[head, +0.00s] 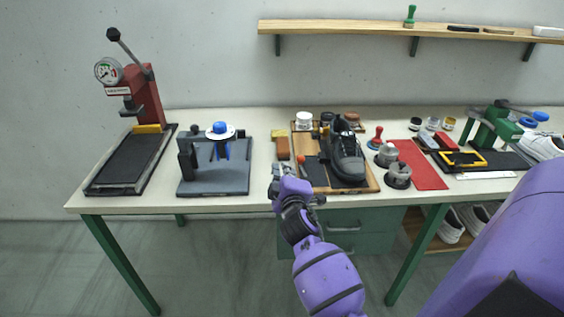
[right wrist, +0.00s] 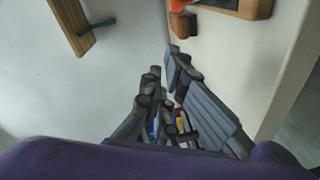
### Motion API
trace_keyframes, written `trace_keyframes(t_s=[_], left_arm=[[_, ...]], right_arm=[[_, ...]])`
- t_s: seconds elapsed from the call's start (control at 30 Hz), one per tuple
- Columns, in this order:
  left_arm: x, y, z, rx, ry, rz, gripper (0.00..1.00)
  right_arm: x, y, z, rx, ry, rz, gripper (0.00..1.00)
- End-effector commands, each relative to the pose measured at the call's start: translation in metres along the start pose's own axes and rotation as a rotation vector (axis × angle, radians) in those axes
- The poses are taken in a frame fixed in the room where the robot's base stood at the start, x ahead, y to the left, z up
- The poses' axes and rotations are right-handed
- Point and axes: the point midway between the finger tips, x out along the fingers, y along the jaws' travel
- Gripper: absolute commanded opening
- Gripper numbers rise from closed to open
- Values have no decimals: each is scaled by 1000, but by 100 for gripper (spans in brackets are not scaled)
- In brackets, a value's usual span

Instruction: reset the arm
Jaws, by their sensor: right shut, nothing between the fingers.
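My right gripper (head: 282,171) is at the front edge of the workbench (head: 262,205), left of the wooden tray that holds a black shoe. It is shut and empty. My purple right arm reaches up to it from the lower middle of the head view. In the right wrist view the grey fingers of the right gripper (right wrist: 180,80) show against the pale bench, partly overlapping. My left gripper is in neither view.
The wooden tray (head: 374,184) carries a black shoe (head: 346,155). A grey fixture (head: 215,183) and a red press (head: 143,95) stand left. A red mat (head: 422,170) with metal tins beside it lies right. A wooden shelf (head: 340,28) hangs behind. Drawers are below.

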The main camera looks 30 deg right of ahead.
Motion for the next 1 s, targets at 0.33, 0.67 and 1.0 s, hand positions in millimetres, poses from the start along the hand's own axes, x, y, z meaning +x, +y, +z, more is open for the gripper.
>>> trace_keyframes(t_s=[0.33,0.67,1.0], left_arm=[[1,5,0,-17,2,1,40],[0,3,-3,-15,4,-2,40],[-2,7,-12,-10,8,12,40]], right_arm=[[-24,0,-1,1,2,0,0],[-45,-34,-30,317,89,-108,0],[-202,-183,14,728,-8,-512,0]])
